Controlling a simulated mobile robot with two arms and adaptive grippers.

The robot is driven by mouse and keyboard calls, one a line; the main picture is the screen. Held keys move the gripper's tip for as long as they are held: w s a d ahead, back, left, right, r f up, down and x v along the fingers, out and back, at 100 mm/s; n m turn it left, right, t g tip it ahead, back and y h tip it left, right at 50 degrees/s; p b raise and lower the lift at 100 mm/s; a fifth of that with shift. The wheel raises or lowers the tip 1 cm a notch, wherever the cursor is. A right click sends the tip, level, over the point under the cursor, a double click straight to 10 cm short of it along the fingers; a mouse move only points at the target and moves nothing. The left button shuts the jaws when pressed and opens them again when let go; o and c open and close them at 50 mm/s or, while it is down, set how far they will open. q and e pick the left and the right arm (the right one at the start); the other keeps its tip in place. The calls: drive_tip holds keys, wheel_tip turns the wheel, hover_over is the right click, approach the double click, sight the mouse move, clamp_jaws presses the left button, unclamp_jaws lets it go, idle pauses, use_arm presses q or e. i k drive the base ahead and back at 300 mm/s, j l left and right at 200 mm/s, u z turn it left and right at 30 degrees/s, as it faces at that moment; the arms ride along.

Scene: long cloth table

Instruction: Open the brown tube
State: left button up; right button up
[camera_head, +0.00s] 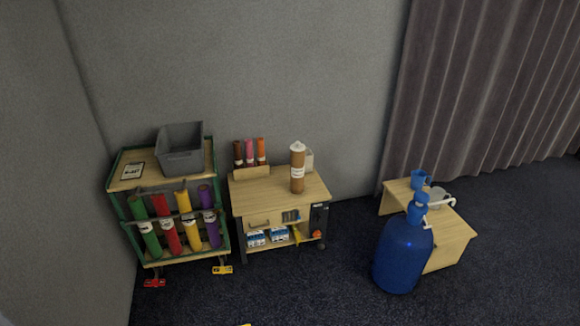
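A brown tube (297,172) stands upright on the top of the small wooden cart (255,198), near its back right. It has a pale label around its middle and a white cap (297,147) sitting on its top end. A smaller brown tube (238,150) stands in a wooden holder (252,173) at the cart's back left, beside a pink one and an orange one. Neither of my grippers is in view.
A green-framed rack (118,192) with a grey bin (183,150) and several coloured tubes stands left of the cart. Dark floor (300,290) before the cart is clear.

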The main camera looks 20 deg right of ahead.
sight(297, 158)
drive_tip(key=i+l, duration=0.75)
drive_tip(key=i, duration=0.05)
